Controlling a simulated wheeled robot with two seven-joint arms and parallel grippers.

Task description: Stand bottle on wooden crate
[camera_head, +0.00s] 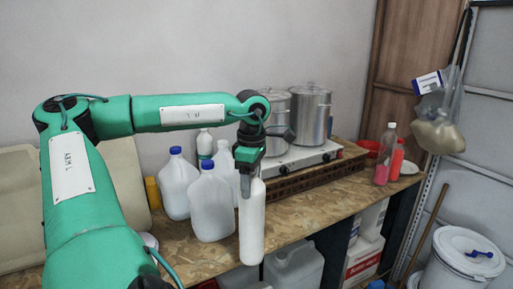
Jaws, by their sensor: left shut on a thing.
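A white bottle (252,228) hangs upright from my left gripper (247,178), which is shut on its upper part. It shows in front of the tabletop's near edge; I cannot tell how far its base is from the table. A brown slatted wooden crate (312,180) lies on the table behind and to the right of the bottle. A white stove with two metal pots is on or just behind the crate. The gripper hides the bottle's top. My right gripper is not in view.
Several white jugs with blue caps (212,205) stand left of the bottle. A metal pot (310,112) is on the stove (300,157). A pink-filled bottle (386,155) stands at the table's right end. The tabletop (310,210) before the crate is clear. White containers sit below.

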